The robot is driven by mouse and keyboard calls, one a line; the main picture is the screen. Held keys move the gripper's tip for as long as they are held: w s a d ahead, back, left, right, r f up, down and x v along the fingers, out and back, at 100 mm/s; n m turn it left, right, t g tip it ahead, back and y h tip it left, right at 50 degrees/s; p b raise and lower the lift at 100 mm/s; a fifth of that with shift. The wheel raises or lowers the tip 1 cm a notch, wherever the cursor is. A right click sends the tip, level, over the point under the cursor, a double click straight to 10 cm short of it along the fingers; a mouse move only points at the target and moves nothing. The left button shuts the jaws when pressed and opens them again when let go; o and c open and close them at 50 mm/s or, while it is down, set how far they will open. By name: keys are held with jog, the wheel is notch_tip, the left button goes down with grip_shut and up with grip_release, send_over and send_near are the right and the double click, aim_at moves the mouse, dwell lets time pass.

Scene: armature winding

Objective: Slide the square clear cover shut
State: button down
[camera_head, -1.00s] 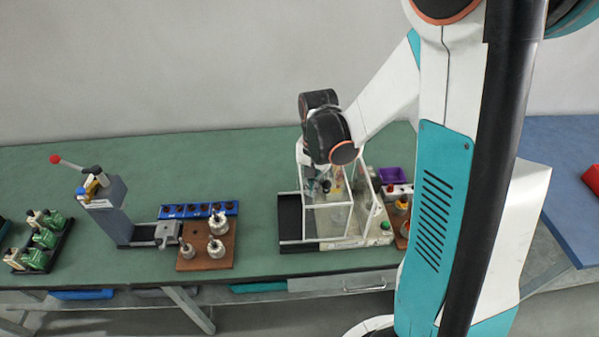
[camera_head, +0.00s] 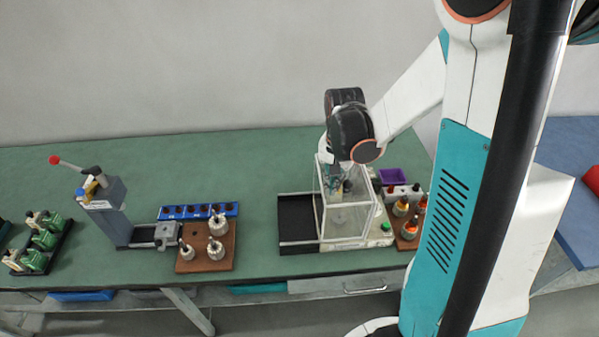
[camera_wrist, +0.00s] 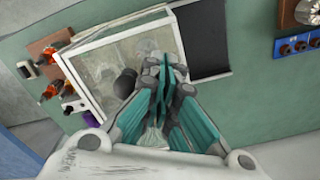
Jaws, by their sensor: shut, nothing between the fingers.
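The square clear cover (camera_head: 347,222) is a transparent box with white edges. It stands over the right part of the machine base, with the bare black bed (camera_head: 297,219) to its left. In the wrist view the cover (camera_wrist: 105,58) is left of and beyond my fingers, and the black bed (camera_wrist: 205,42) is to their right. My gripper (camera_head: 332,188) is shut and empty at the cover's left back side; it also shows in the wrist view (camera_wrist: 167,70). I cannot tell whether the fingers touch the cover. The workpiece under the clear panels is blurred.
A green button (camera_head: 386,226) sits on the base's right end. A purple bin (camera_head: 391,176) and a brown board with orange-topped parts (camera_head: 402,209) stand to the right. A brown board with metal parts (camera_head: 203,250) and a blue rack (camera_head: 190,211) stand left. Bench behind is free.

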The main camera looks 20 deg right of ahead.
jog(key=shift+a+r+p, duration=0.15)
jog(key=shift+r+p, duration=0.7)
jog(key=shift+r, duration=0.75)
jog(key=r+p, duration=0.1)
jog(key=r, duration=0.1)
jog(key=a+r+p, duration=0.1)
jog(key=r, duration=0.1)
jog(key=shift+w+a, duration=0.1)
jog(key=shift+w, duration=0.1)
jog(key=s+a+r+n+t+b, duration=0.3)
jog(key=s+a+r+n+b, duration=0.2)
jog(key=s+n+b, duration=0.15)
jog(key=s+a+f+n+t+b, duration=0.3)
jog(key=f+b, duration=0.4)
jog(key=b, duration=0.3)
jog(key=shift+s+a+t, duration=0.5)
jog(key=shift+s+a, duration=0.35)
jog(key=shift+s, duration=0.3)
jog(key=shift+f, duration=0.1)
